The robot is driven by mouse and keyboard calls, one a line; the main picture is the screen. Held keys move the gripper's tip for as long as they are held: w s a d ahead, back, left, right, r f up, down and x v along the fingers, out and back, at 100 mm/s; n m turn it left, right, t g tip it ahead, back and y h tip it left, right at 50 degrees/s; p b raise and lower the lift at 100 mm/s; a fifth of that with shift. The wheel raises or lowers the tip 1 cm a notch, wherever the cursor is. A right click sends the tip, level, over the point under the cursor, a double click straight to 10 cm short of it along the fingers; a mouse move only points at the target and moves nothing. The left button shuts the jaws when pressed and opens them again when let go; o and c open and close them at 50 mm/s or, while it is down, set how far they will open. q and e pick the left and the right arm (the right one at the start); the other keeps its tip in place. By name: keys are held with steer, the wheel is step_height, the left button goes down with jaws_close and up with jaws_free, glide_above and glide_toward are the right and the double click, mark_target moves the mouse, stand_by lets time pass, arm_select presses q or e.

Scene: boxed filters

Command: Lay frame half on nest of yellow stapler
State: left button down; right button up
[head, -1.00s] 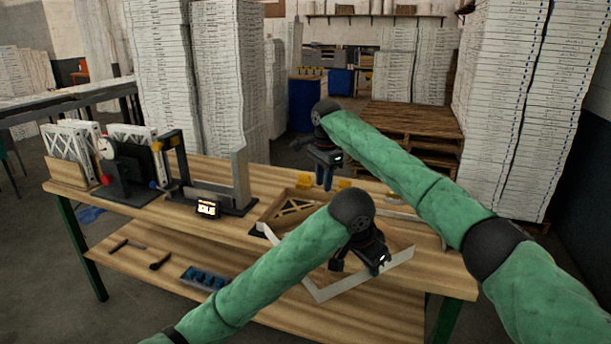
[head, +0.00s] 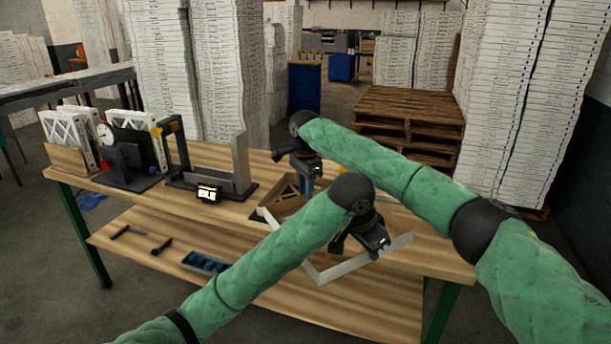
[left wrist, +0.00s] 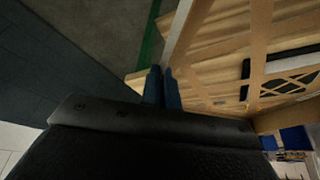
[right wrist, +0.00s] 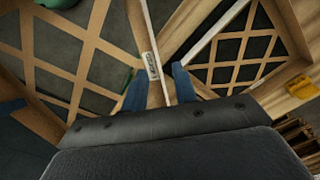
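A cardboard-coloured frame half with pale outer walls (head: 330,270) reaches past the table's front edge, its lattice partly hidden by my arms. My left gripper (left wrist: 163,88) is closed on its wall (left wrist: 181,32), with the two fingers close together. Two lattice panels show in the right wrist view, one left (right wrist: 75,55) and one right (right wrist: 240,55). A yellow part (right wrist: 300,87), likely of the stapler, is beside the right panel. The nest is mostly hidden.
A black fixture with an upright grey plate (head: 240,160) and a small display (head: 208,194) stands left of the frame. A dial gauge stand (head: 128,155) and white frames (head: 65,135) are further left. A blue bin (head: 205,262) lies on the lower shelf.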

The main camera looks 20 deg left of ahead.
steer(key=shift+f, duration=1.4)
jaws_close()
arm_select(q)
steer(key=c, duration=1.6)
jaws_free()
